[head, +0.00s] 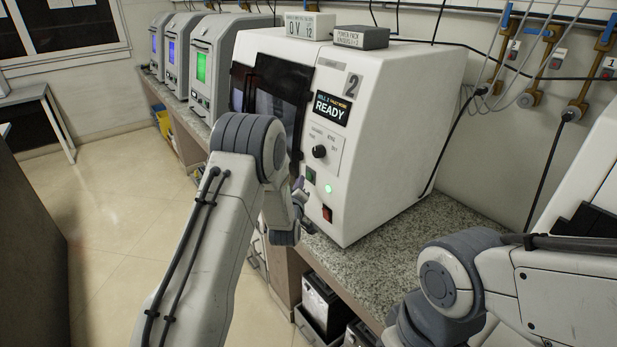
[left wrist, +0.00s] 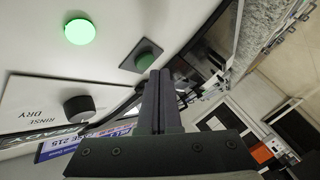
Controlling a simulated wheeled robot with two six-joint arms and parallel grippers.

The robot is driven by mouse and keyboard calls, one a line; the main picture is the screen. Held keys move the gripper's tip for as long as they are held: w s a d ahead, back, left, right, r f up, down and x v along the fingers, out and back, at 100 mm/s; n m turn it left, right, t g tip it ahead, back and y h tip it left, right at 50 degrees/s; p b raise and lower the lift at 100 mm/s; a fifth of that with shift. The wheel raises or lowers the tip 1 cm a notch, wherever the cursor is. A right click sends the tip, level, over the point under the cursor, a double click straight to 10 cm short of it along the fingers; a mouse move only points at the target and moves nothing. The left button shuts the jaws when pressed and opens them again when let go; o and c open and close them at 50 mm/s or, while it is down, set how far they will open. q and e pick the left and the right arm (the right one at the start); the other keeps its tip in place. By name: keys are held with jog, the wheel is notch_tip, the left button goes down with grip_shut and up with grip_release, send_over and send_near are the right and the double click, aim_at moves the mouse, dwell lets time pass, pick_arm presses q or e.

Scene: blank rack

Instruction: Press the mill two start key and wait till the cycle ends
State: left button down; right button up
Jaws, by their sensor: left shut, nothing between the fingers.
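Mill two (head: 390,120) is a white machine marked 2, and its display (head: 331,107) reads READY. A dark green key (head: 311,175) sits low on its front panel, beside a lit green lamp (head: 328,188). In the left wrist view the green key (left wrist: 145,60) is just beyond my fingertips, and the lit lamp (left wrist: 79,31) is to its left. My left gripper (head: 299,190) is shut and empty, close to the panel; it also shows in the left wrist view (left wrist: 167,76). I cannot tell whether it touches the key. My right gripper is out of view.
A black knob (head: 319,151) is above the key and a red switch (head: 327,213) below it. Two small boxes, one grey (head: 361,38), lie on the mill. More machines (head: 208,65) stand farther along the granite counter (head: 390,240). Open floor (head: 110,200) lies to the left.

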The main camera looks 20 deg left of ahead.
pick_arm(q)
jog(key=shift+w+d, duration=0.1)
dwell(0.7)
jog(key=shift+w+d+b, duration=0.15)
jog(key=shift+w+b, duration=0.1)
jog(key=shift+b, duration=0.1)
